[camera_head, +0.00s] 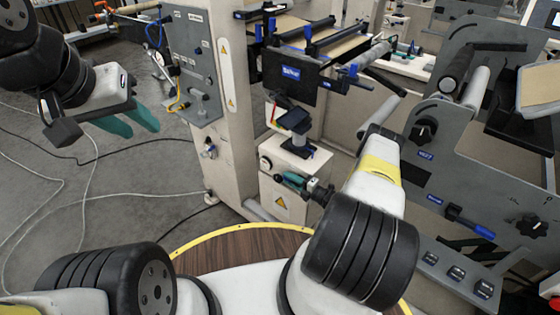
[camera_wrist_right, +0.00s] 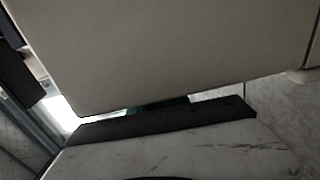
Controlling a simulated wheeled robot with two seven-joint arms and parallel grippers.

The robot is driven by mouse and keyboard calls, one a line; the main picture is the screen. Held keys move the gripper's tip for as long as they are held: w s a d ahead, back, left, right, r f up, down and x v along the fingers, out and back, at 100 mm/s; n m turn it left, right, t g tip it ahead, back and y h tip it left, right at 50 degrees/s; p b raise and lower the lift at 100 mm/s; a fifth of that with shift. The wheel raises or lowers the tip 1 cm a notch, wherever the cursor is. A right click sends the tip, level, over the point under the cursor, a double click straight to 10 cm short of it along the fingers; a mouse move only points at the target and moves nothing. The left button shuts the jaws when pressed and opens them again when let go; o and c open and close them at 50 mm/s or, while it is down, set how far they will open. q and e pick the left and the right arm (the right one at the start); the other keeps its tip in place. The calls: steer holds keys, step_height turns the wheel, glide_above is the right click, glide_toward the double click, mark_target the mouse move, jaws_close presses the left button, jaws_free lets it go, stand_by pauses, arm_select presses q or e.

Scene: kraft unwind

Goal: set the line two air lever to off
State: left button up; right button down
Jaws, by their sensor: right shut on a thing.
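My right gripper (camera_head: 288,178) is at the front of a low beige box (camera_head: 295,208) in the head view. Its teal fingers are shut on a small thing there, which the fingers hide. I cannot tell for sure that this is the line two air lever, and no label for it is readable. My left gripper (camera_head: 132,120) is open and empty, raised over the floor at upper left.
A round gauge (camera_head: 265,163) sits on the box beside the right gripper. A small valve (camera_head: 209,150) is on the tall beige cabinet (camera_head: 235,155) to the left. A blue-handled part (camera_head: 470,222) is on the grey machine at right. Cables lie on the open floor at left.

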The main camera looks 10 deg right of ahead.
steer(key=shift+d+r+t, duration=0.1)
steer(key=shift+t, duration=0.2)
stand_by(0.4)
steer(key=c, duration=1.4)
jaws_free()
steer(key=shift+o, duration=0.2)
steer(key=shift+r, duration=0.1)
